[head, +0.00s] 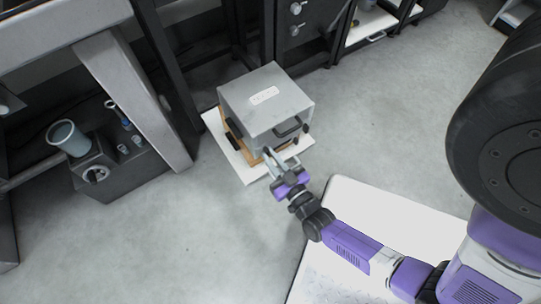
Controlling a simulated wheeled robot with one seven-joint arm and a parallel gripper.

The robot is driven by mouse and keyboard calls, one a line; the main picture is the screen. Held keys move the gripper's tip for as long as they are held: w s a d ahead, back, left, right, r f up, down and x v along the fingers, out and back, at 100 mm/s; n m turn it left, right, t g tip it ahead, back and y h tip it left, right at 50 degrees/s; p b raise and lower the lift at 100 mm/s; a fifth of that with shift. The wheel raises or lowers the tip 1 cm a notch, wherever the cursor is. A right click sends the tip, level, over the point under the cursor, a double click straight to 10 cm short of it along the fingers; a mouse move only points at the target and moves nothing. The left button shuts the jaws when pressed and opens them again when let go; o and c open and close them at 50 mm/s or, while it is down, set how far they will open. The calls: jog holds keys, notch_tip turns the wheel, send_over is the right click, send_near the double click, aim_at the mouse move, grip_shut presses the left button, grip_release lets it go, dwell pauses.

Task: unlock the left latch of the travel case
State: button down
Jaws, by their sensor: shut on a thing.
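The travel case (262,103) is a grey box with a pale label on its lid and a dark handle (289,127) on its front face. It stands on a white board on the floor, with tan edging low on its sides. My gripper (274,158) is at the lower left of the case's front face, where the left latch would be. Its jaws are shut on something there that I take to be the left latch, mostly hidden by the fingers. A dark fitting (296,141) shows to the right on the front face.
The white board (250,175) extends past the case. A dark unit with a grey-blue cup (68,138) stands at the left beside a table leg (140,100). Dark cabinets (305,25) stand behind. A white surface (345,200) lies under my arm. Floor left of my gripper is clear.

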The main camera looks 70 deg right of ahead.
jog(key=m, duration=0.4)
jog(key=shift+m, duration=0.3)
jog(key=shift+s+d+f+m+b, duration=0.15)
jog(key=shift+m+b, duration=0.3)
jog(key=shift+m, duration=2.9)
jog(key=shift+a+f+m+b, duration=0.1)
jog(key=shift+m+b, duration=0.3)
jog(key=shift+m, duration=2.95)
jog(key=c, duration=1.4)
grip_release()
jog(key=shift+c, duration=0.2)
